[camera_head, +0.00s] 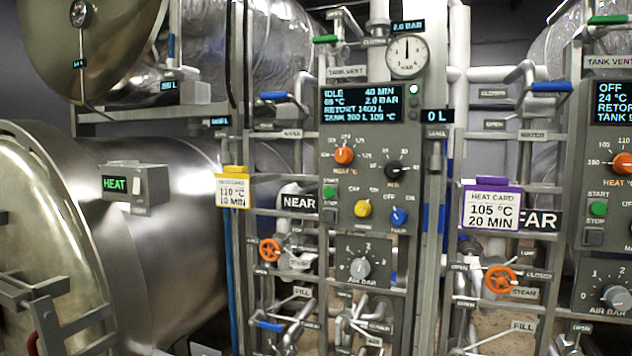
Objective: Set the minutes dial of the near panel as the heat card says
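The near panel (334,215) stands upright in the middle, right of a NEAR sign (299,202). Its display (362,104) reads IDLE, 40 MIN and 2.0 BAR, with smaller lines that are hard to read. The minutes dial (394,168) is a black knob on its right side, with small scale marks that I cannot read. An orange heat dial (344,155) sits to its left. A yellow-topped card (232,190) left of the NEAR sign reads 110 °C, 10 MIN. A purple-framed heat card (492,208) beside the FAR sign (537,221) reads 105 °C, 20 MIN. Neither gripper shows.
Below the minutes dial are a yellow knob (362,208), a blue knob (398,216) and a grey air knob (360,268). Pipes and orange handwheels (270,250) flank the panel. A large steel retort (165,240) fills the left. A second panel (598,240) stands at right.

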